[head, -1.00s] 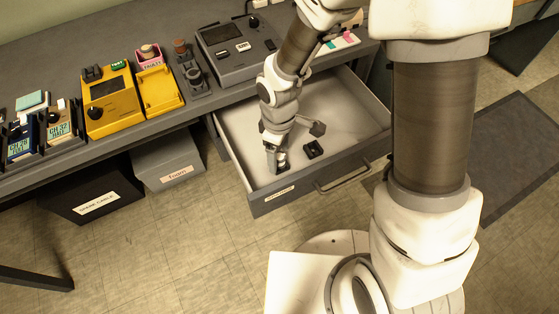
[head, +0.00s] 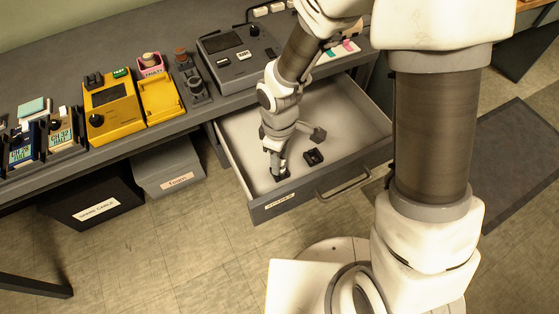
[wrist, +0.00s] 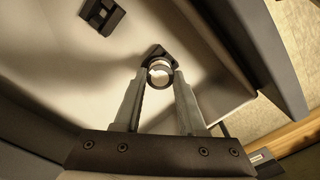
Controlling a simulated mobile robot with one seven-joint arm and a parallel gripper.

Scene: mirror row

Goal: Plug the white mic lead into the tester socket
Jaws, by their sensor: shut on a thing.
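My gripper (head: 279,170) reaches down into the open drawer (head: 244,120), near its front left part. In the wrist view my gripper (wrist: 160,82) is shut on a small round piece with a pale centre and dark ring (wrist: 160,74). A black block (wrist: 153,52) sits right behind that piece; I cannot tell whether they are joined. I cannot make out a white lead on it. A yellow unit with a dark screen, knob and green label (head: 111,104) stands on the bench, but I cannot tell whether it is the tester. No tester socket is clear.
The drawer walls stand close around my gripper. A grey console (head: 236,62) is on the bench. Grey (head: 167,172) and black (head: 92,203) bins stand below.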

